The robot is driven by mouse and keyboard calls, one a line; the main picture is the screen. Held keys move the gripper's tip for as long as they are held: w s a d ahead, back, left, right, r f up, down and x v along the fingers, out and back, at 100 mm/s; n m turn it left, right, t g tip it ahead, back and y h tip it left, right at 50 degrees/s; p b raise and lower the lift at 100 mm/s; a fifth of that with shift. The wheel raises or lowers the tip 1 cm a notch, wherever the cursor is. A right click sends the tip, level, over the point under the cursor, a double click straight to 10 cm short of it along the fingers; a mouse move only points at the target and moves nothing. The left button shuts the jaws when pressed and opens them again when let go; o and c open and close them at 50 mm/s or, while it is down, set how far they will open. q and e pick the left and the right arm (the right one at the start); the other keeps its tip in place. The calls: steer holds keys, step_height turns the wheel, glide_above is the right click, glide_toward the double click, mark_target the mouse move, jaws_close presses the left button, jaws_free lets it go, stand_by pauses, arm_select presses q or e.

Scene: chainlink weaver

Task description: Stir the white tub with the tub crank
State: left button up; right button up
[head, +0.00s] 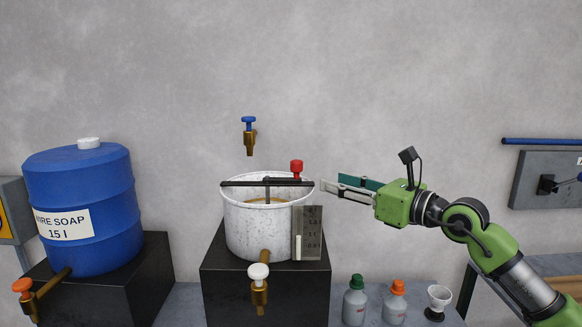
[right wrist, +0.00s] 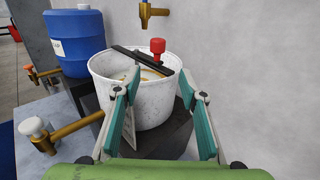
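The white tub (head: 240,228) stands on a black block, with yellowish-brown liquid inside. The tub crank's dark bar lies across the rim, and its red knob (head: 296,167) stands up at the right end. In the right wrist view the red knob (right wrist: 157,46) is ahead, beyond the fingertips. My right gripper (head: 324,186) comes from the right, just right of the tub rim, with its fingers pointing left. In the right wrist view its teal-padded fingers (right wrist: 160,92) are wide apart with nothing between them. My left gripper is not in view.
A blue wall tap (head: 249,135) hangs above the tub. A white-knobbed tap (head: 259,285) and a scale plate (head: 307,233) are at the tub's front. A blue soap barrel (head: 85,205) stands left. Green-capped (head: 355,300) and orange-capped (head: 394,303) bottles stand low right.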

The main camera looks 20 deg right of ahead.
mark_target(297, 173)
steer(key=p+x, duration=0.1)
steer(key=x, duration=0.1)
steer(key=p+x, duration=0.1)
steer(key=x, duration=0.1)
steer(key=r+p+x, duration=0.1)
steer(key=x, duration=0.1)
steer(key=shift+a+p, duration=0.3)
steer(key=shift+a, duration=0.05)
steer(key=p+x, duration=0.1)
steer(key=x, duration=0.2)
steer(key=shift+w+a+f, duration=0.1)
steer(key=shift+w+f, duration=0.1)
steer(key=shift+w, duration=0.15)
steer(key=shift+p+x, duration=0.45)
steer(key=shift+x, duration=0.8)
steer(key=shift+w+a+f, duration=0.1)
steer(key=shift+w+f, duration=0.05)
steer(key=shift+w, duration=0.05)
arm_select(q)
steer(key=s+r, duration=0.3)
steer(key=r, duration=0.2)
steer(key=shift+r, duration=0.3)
arm_select(e)
jaws_close()
